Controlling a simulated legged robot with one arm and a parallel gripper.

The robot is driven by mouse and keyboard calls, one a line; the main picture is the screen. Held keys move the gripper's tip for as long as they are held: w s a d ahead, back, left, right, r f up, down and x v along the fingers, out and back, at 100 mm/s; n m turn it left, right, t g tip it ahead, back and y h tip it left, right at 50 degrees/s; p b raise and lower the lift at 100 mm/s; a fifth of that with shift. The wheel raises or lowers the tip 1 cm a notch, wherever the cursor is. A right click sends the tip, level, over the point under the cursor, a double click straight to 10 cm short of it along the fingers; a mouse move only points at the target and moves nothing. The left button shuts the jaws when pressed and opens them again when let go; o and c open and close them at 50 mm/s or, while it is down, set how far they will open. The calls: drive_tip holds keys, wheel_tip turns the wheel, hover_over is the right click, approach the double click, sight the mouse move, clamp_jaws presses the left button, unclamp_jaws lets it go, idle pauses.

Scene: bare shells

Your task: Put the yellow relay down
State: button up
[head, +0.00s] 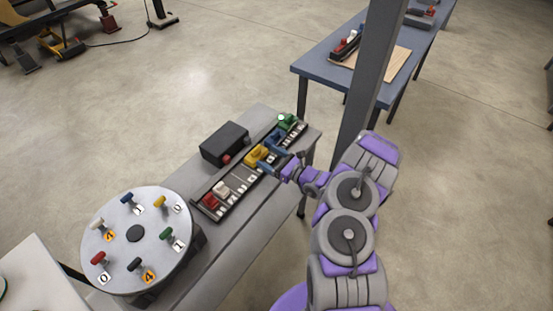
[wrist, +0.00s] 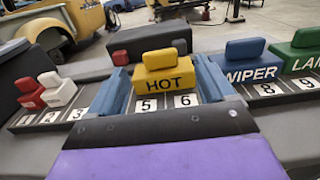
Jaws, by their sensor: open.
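The yellow relay (wrist: 164,77), marked HOT, sits upright in the strip at the labels 5 and 6. In the head view the yellow relay (head: 254,156) shows near the middle of the numbered strip (head: 237,184). My gripper (wrist: 162,72) is open, with one blue finger on each side of the yellow relay. The fingers look apart from its sides, though the left gap is hard to judge. In the head view my gripper (head: 268,157) reaches in from the right. The fingers hide the labels between 3 and 5 and between 6 and 8.
A blue WIPER relay (wrist: 246,64) and a green relay (wrist: 301,54) stand to the right. Red (wrist: 28,92) and white (wrist: 57,89) relays stand to the left. A black box (head: 225,144) lies behind the strip. A round dial plate (head: 139,262) with coloured knobs is at front left.

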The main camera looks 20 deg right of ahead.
drive_tip(key=v, duration=0.2)
drive_tip(key=shift+s+d+r, duration=0.1)
drive_tip(key=shift+s+d, duration=0.1)
drive_tip(key=shift+s, duration=0.15)
drive_tip(key=s+a+r+n+g+y, duration=0.1)
drive_tip(key=a+r+n+g+y, duration=0.35)
drive_tip(key=a+r, duration=0.5)
drive_tip(key=s+a+r+n+g, duration=0.6)
drive_tip(key=s+a+r+n, duration=0.1)
drive_tip(key=s+r, duration=0.15)
drive_tip(key=s+a+r+n+g, duration=0.6)
drive_tip(key=s+a+r+n, duration=0.15)
drive_tip(key=s, duration=0.25)
drive_tip(key=s+d+n+g+h, duration=0.3)
drive_tip(key=s+n+h, duration=0.35)
drive_tip(key=s, duration=0.75)
drive_tip(key=s+d+n+t+h, duration=0.1)
drive_tip(key=s+d+h, duration=0.3)
drive_tip(key=d, duration=0.3)
drive_tip(key=s+d+r+n+t+h, duration=0.1)
drive_tip(key=s+d+n+t+h, duration=0.1)
drive_tip(key=s+d+h, duration=0.2)
drive_tip(key=s+d, duration=0.1)
drive_tip(key=d, duration=0.2)
drive_tip(key=shift+s+r+h, duration=0.25)
drive_tip(key=shift+s+h, duration=0.05)
drive_tip(key=shift+s, duration=0.1)
